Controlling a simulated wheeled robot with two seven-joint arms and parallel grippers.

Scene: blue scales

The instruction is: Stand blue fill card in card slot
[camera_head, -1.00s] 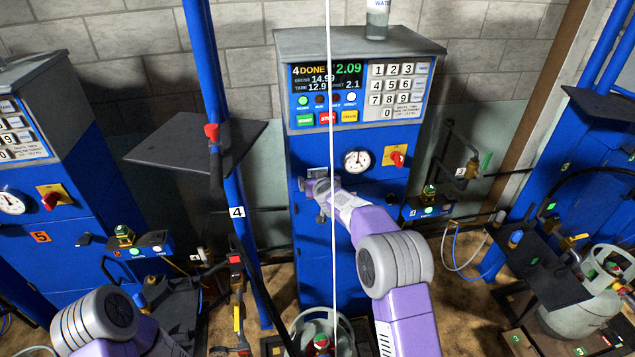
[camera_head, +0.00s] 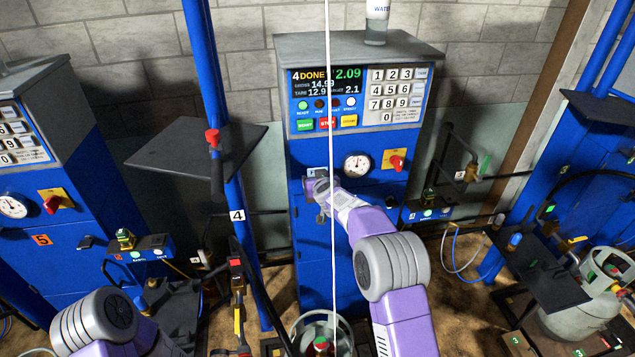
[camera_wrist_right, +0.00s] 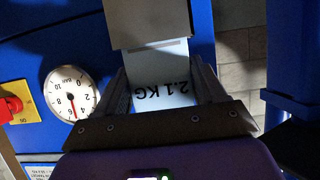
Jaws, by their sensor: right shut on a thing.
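The blue fill card (camera_wrist_right: 165,88) is pale blue with "2.1 KG" printed on it, upside down in the right wrist view. My right gripper (camera_wrist_right: 163,80) is shut on it, one finger on each side. A grey card slot (camera_wrist_right: 147,22) lies directly beyond the card; their edges meet in the picture, but I cannot tell how deep the card sits. In the head view my right gripper (camera_head: 321,197) is at the front of the blue scale cabinet (camera_head: 310,255), left of and below the gauge. Only part of my left arm shows at bottom left; its gripper is out of view.
The gauge (camera_wrist_right: 70,94) and red knob (camera_wrist_right: 12,106) are left of my gripper in the wrist view. A blue post (camera_head: 236,200) with a dark shelf (camera_head: 180,151) stands left of the cabinet. A thin white line (camera_head: 332,120) runs down in front of it.

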